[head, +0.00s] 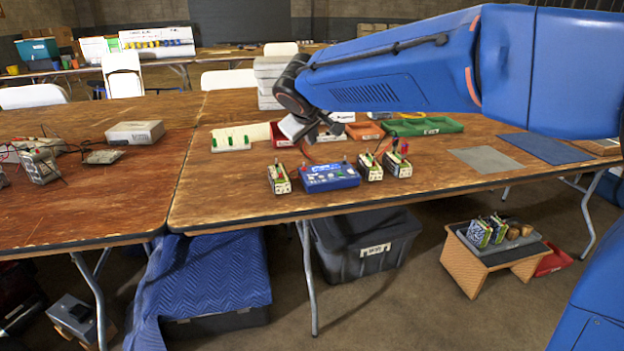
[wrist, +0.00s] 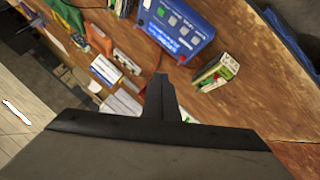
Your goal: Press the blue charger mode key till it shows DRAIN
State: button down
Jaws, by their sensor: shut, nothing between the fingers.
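The blue charger (head: 330,177) sits on the wooden table near its front edge, with small buttons and a display area on its top face. In the wrist view the charger (wrist: 178,27) is at the top, beyond my fingertips. My gripper (head: 318,138) is shut and empty, above and behind the charger in the head view. In the wrist view the closed gripper (wrist: 161,80) points toward the charger and appears apart from it. The charger's display text and its mode key are too small to read or tell apart.
Battery packs stand beside the charger, one on the left (head: 279,178) and two on the right (head: 369,167). A green tray (head: 422,126) and a red bin (head: 283,134) lie behind. A grey mat (head: 486,159) on the right is bare.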

jog(key=shift+f, duration=4.35)
jog(key=shift+f, duration=0.2)
jog(key=shift+f, duration=0.25)
jog(key=shift+f, duration=0.35)
jog(key=shift+r, duration=0.8)
jog(key=shift+r, duration=2.5)
jog(key=shift+d, duration=0.1)
